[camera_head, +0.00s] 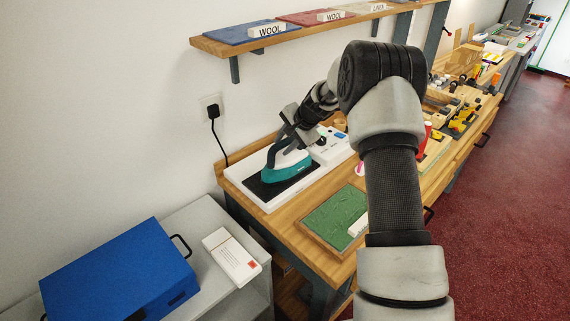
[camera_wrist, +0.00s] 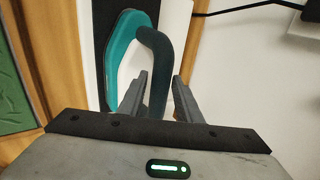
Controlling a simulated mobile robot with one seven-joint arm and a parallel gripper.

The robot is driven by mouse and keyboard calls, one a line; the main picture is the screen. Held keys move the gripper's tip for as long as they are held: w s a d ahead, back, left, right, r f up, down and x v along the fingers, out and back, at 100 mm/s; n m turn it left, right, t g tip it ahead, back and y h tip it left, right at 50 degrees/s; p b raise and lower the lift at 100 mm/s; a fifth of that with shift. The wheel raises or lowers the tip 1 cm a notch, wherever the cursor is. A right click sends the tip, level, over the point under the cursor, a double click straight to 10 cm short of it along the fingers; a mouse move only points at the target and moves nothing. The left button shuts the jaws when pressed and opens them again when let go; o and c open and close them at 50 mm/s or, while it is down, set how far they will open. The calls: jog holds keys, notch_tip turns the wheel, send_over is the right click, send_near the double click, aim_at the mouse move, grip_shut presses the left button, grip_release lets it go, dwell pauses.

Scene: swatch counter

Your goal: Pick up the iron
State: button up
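The iron (camera_head: 288,167), teal and white with a dark handle, rests on a black pad (camera_head: 262,189) set in a white board at the left end of the wooden bench. In the wrist view the iron's teal body (camera_wrist: 120,45) is at the top, and its dark handle (camera_wrist: 160,65) curves down between my fingers. My gripper (camera_head: 290,134) is at the handle, with its fingertips (camera_wrist: 160,76) on either side of it. The fingers stand apart with narrow gaps beside the handle, so the gripper looks open. My wrist partly hides the handle in the head view.
A wall shelf (camera_head: 290,37) with fabric swatches hangs above the bench. A green swatch board (camera_head: 333,215) lies in front of the iron. A blue case (camera_head: 120,275) and a white box (camera_head: 231,257) sit on the grey cabinet. A black cord (camera_head: 217,138) runs down the wall.

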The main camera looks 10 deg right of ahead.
grip_shut()
dwell(1.1)
jog(key=shift+w+r, duration=0.1)
jog(key=shift+r, duration=0.15)
